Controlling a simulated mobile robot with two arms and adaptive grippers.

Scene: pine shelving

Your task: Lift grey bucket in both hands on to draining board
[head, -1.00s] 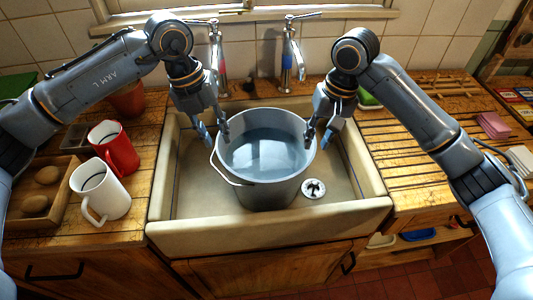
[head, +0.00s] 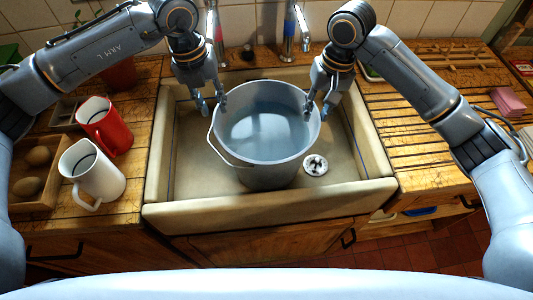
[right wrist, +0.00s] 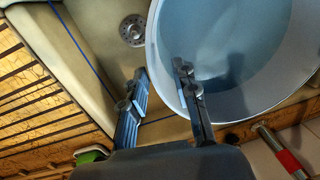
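The grey bucket (head: 262,176) stands upright in the pale sink (head: 170,215), with water in it and its wire handle hanging down the left side. The grooved wooden draining board (head: 408,128) is right of the sink. My left gripper (head: 211,108) is open at the bucket's left rim, its fingers apart; contact cannot be told. My right gripper (head: 316,110) is open at the right rim. In the right wrist view my right gripper (right wrist: 160,85) has one finger over the inside of the bucket (right wrist: 225,102) and one outside, with a gap to the rim.
Two taps (head: 290,32) stand behind the sink. A pink block (head: 508,102) lies at the board's far right. Most of the board is bare.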

